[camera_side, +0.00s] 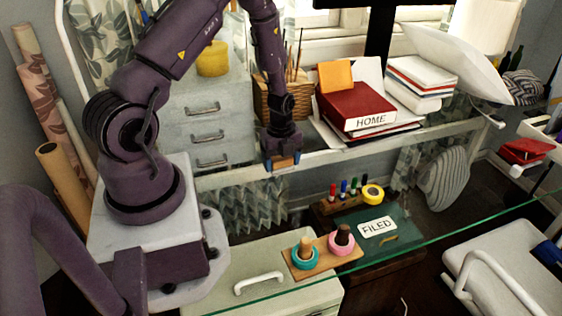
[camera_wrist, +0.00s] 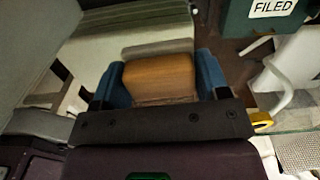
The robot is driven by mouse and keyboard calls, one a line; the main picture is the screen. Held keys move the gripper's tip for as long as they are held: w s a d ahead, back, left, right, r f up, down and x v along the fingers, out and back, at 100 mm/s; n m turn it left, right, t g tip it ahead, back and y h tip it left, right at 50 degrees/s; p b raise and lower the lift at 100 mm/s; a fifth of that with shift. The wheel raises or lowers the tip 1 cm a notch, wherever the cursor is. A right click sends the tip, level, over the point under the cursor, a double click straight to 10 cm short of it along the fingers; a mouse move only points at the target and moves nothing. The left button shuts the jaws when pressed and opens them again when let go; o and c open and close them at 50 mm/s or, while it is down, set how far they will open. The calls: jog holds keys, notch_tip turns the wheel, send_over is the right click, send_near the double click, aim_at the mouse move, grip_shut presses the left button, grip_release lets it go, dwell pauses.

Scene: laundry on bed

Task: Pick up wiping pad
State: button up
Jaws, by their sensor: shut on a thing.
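The wiping pad (camera_wrist: 157,75) looks like an orange-brown block in the wrist view. It lies between the two blue fingers of my gripper (camera_wrist: 162,80), which are shut on its left and right sides. A grey strip shows along its far edge; I cannot tell whether it belongs to the pad. In the side view my gripper (camera_side: 283,164) points down, with a small brown part of the pad (camera_side: 285,161) showing between the blue fingertips. It is in front of the drawer unit, near the pale edge of the desk. The pad's underside is hidden.
A red book marked HOME (camera_side: 356,108) and papers lie right of my gripper, beside a wicker pen basket (camera_side: 268,101). Below are a glass top, a wooden board with two ringed pegs (camera_side: 322,258), markers (camera_side: 350,187), yellow tape (camera_side: 372,193) and a green FILED folder (camera_side: 402,240).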

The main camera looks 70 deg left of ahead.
notch_tip(320, 180, up, 10)
dwell(0.5)
